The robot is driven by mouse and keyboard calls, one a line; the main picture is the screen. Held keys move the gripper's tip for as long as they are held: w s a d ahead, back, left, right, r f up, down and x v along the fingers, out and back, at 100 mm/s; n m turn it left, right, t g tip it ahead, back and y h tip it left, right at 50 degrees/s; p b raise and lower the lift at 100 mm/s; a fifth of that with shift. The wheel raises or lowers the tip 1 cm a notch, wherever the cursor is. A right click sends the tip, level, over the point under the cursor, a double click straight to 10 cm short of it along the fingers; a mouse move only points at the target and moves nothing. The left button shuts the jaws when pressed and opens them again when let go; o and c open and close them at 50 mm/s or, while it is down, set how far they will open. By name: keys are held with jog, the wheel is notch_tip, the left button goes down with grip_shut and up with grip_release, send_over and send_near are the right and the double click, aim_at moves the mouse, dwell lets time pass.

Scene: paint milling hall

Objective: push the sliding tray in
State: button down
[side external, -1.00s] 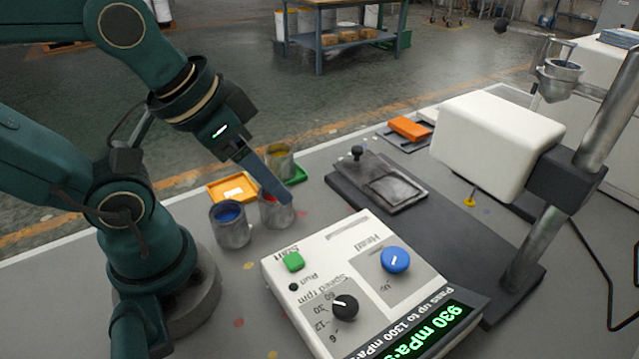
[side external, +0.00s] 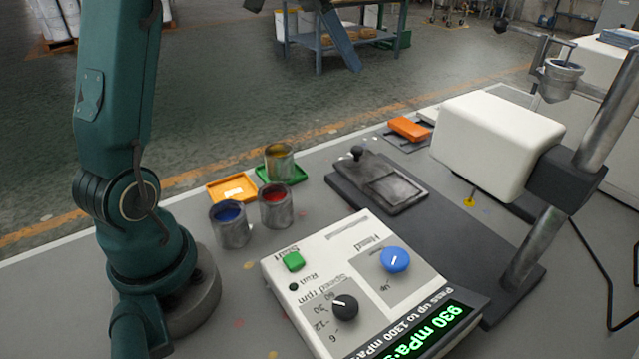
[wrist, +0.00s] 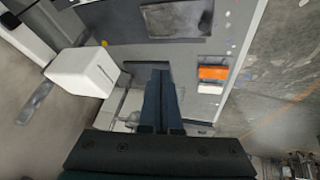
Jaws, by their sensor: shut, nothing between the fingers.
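The sliding tray (side external: 400,196) is a flat grey metal plate with a recessed panel and a dark knob (side external: 357,152) at its far-left end. It lies on a dark base (side external: 425,235), out in the open to the left of the white head (side external: 495,140). My gripper (side external: 355,68) is shut and empty, raised high above and well apart from the tray. In the wrist view its fingertips (wrist: 161,73) are together.
Paint pots, blue (side external: 230,225), red (side external: 276,205) and yellow (side external: 279,162), stand left of the tray. A control box (side external: 365,285) stands in front. A metal post (side external: 545,220) carries the head. An orange block (side external: 410,128) lies behind the tray.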

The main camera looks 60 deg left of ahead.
jog(key=a+f+n+h, duration=0.1)
jog(key=a+f+n, duration=0.3)
jog(key=a+f, duration=0.9)
jog(key=w+f, duration=0.1)
jog(key=f, duration=0.1)
jog(key=w+d+f, duration=0.1)
jog(key=w+f, duration=0.2)
jog(key=f, duration=0.1)
jog(key=shift+w+d, duration=0.3)
jog(key=shift+w, duration=0.05)
jog(key=shift+w+d+f, duration=0.15)
jog(key=shift+d, duration=0.75)
jog(key=shift+w+d+f, duration=0.1)
jog(key=shift+d, duration=0.45)
jog(key=shift+w+d+f, duration=0.1)
jog(key=shift+d, duration=0.4)
send_near(391, 194)
jog(key=w+d+f, duration=0.1)
jog(key=w+d, duration=0.1)
jog(key=w+d+f, duration=0.1)
jog(key=w+f, duration=0.1)
jog(key=shift+d+f, duration=0.25)
jog(key=shift+d, duration=0.15)
